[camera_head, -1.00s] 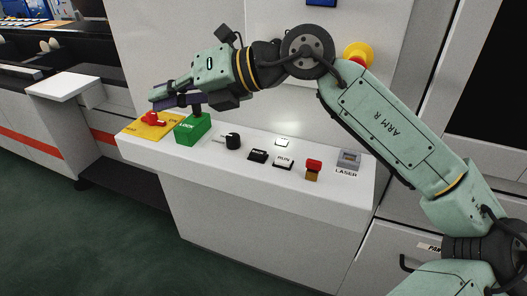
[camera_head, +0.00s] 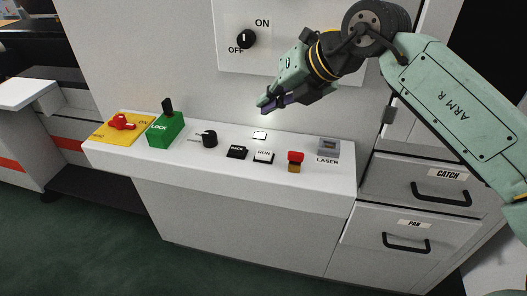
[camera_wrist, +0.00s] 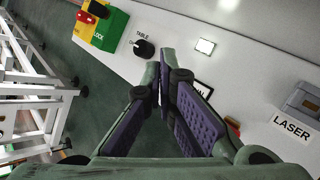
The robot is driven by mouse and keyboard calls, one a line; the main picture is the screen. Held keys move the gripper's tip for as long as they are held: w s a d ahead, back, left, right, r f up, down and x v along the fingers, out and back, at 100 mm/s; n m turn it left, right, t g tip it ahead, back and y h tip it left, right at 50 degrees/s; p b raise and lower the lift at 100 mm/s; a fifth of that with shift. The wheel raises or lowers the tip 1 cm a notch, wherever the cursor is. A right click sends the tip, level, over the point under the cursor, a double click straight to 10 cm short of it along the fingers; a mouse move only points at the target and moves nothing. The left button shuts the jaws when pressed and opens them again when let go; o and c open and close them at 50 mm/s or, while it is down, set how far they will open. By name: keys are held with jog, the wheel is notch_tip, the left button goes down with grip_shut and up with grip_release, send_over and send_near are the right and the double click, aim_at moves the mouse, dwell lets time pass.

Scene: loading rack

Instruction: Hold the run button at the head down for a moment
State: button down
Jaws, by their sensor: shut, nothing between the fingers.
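The RUN button (camera_head: 263,156) is a white-topped key on the front part of the white control panel (camera_head: 330,178), just right of the dark RACK button (camera_head: 236,152). My gripper (camera_head: 266,106) is shut and empty. It is in the air above the back of the panel, apart from the RUN button. In the wrist view my gripper (camera_wrist: 161,84) has its fingertips together over the panel. A labelled key (camera_wrist: 203,90) shows partly behind the right finger, and its label is mostly hidden.
A red switch (camera_head: 295,158) and the LASER box (camera_head: 328,148) stand to the right. A black TABLE knob (camera_head: 209,138), green LOCK block (camera_head: 166,130) with lever and red handle (camera_head: 122,121) stand to the left. A small white square (camera_head: 260,135) lies behind the RUN button.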

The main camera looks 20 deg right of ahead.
jog(key=shift+f, duration=0.1)
jog(key=b, duration=0.5)
send_over(267, 152)
notch_tip(267, 152, down, 8)
jog(key=shift+r, duration=0.1)
jog(key=shift+w+f+b, duration=0.1)
jog(key=shift+f+b, duration=0.35)
jog(key=shift+b, duration=0.05)
jog(key=shift+f, duration=0.1)
dwell(0.8)
jog(key=shift+f+b, duration=0.3)
jog(key=shift+b, duration=0.35)
jog(key=shift+f+b, duration=0.45)
jog(key=shift+b, duration=0.1)
dwell(0.4)
jog(key=shift+r, duration=0.15)
dwell(1.9)
jog(key=shift+r+p, duration=0.35)
jog(key=shift+r, duration=0.4)
jog(key=shift+r, duration=0.1)
